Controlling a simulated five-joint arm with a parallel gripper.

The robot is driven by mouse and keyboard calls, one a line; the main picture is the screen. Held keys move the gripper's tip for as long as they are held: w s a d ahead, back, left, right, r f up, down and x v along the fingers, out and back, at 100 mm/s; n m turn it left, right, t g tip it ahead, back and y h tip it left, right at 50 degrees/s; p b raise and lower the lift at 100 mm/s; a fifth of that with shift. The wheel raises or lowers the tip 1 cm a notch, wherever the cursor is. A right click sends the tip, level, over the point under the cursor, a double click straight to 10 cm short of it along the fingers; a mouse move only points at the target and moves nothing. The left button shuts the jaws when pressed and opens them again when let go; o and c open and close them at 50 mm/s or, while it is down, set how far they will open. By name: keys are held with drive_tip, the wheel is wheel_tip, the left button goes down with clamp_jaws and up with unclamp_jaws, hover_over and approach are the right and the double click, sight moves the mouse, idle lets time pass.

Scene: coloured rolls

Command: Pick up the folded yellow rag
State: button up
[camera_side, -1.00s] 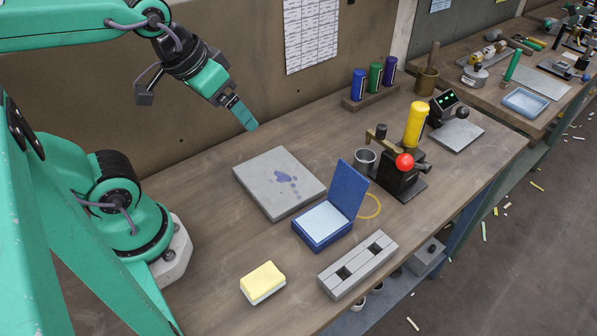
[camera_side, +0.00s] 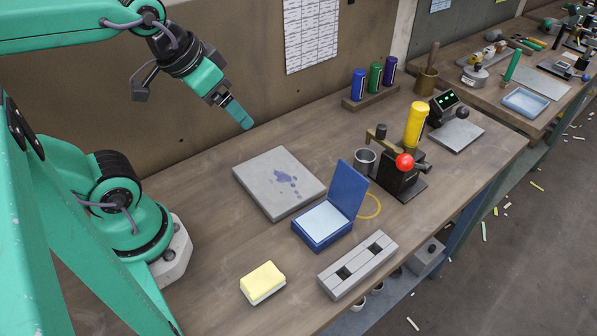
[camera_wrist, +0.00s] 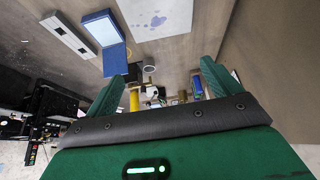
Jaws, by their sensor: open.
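The folded yellow rag (camera_side: 263,281), with a pale underside, lies on the wooden bench near its front edge in the side view. I do not see it in the wrist view. My gripper (camera_side: 245,122) is in the air above the back of the bench, up and away from the rag. It is open and empty; its two green fingers (camera_wrist: 160,78) stand apart in the wrist view.
A grey slab (camera_side: 262,197) with bluish stains, an open blue box (camera_side: 317,242) and a grey block with square holes (camera_side: 340,283) lie near the rag. A red-knobbed device (camera_side: 400,182) stands further right. Bare bench surrounds the rag's left side.

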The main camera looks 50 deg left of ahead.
drive_tip(key=shift+c, duration=0.3)
drive_tip(key=c, duration=0.3)
drive_tip(key=shift+c, duration=0.2)
drive_tip(key=s+d+f+g, duration=0.1)
drive_tip(key=s+d+f, duration=0.1)
drive_tip(key=d+f, duration=0.3)
drive_tip(key=s+d+f+g, duration=0.1)
drive_tip(key=d+f+g, duration=0.1)
drive_tip(key=d+f, duration=0.2)
drive_tip(key=s+d+f+g, duration=0.2)
drive_tip(key=d+f, duration=0.3)
drive_tip(key=d, duration=0.4)
drive_tip(key=shift+s+d+f, duration=0.3)
drive_tip(key=shift+f, duration=0.05)
drive_tip(key=shift+s+d+f+g, duration=0.3)
drive_tip(key=shift+s+f, duration=0.05)
drive_tip(key=shift+f, duration=0.1)
